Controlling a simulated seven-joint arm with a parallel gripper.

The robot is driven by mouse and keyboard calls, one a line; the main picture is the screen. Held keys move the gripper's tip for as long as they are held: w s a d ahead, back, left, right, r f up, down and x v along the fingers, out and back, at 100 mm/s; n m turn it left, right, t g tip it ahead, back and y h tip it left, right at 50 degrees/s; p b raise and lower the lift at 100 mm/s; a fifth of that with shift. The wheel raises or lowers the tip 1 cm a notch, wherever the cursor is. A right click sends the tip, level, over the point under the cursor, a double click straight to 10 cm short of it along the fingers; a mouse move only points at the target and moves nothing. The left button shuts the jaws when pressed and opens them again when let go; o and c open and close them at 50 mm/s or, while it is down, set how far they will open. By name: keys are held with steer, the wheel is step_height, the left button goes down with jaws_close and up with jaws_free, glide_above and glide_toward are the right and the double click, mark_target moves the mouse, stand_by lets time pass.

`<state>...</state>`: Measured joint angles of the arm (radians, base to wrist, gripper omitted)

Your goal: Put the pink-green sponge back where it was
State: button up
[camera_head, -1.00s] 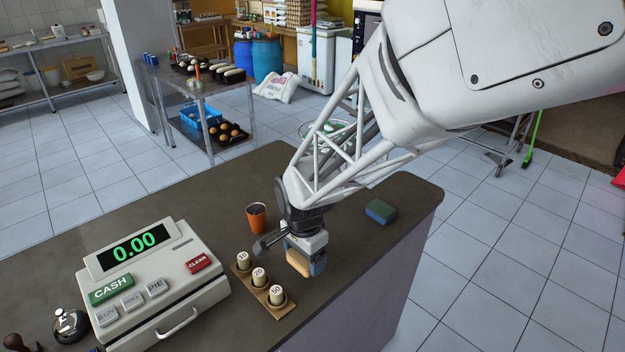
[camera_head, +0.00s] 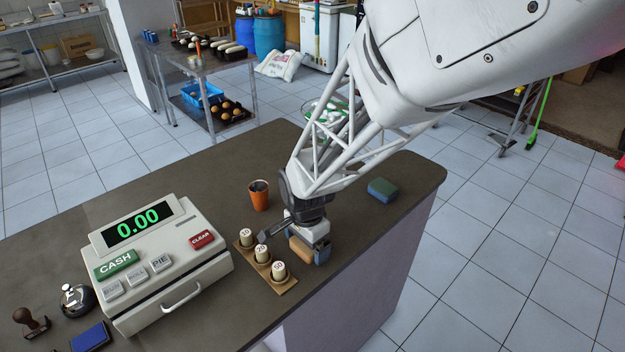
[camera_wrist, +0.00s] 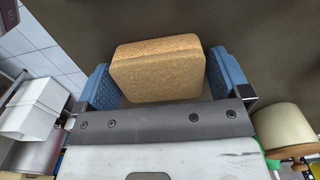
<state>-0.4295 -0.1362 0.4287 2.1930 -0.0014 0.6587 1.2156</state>
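My gripper (camera_head: 308,252) is above the counter (camera_head: 215,170), pointing down, to the right of a wooden holder. It is shut on a tan, sponge-like block (camera_head: 300,248). In the wrist view the tan block (camera_wrist: 158,72) sits between the two blue fingers (camera_wrist: 160,82). I cannot tell whether the block touches the counter. A sponge with a green top and blue side (camera_head: 383,189) lies by the counter's right end, apart from my gripper. I see no pink on either; parts of the held block are hidden.
The wooden holder (camera_head: 284,287) with pale, numbered cylinders stands close left of my gripper. An orange cup (camera_head: 259,195) is behind it. A cash register (camera_head: 160,262) stands left, with a bell (camera_head: 76,299) and stamp (camera_head: 30,321). The counter is clear between gripper and green-blue sponge.

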steer(key=shift+o, duration=0.2)
steer(key=shift+r, duration=0.1)
step_height(320, 180, up, 12)
stand_by(0.8)
stand_by(0.5)
steer(key=s+d+r+n+t, duration=0.1)
steer(key=s+d+r+n, duration=0.3)
steer(key=s+d, duration=0.4)
steer(key=s+d+r+n+t, duration=0.1)
steer(key=s+d+r+n, duration=0.3)
steer(key=s+d, duration=0.5)
steer(key=d+r, duration=0.1)
steer(key=d, duration=0.4)
steer(key=shift+s+n+t, duration=0.25)
steer(key=shift+n+t, duration=0.05)
steer(key=shift+n, duration=0.1)
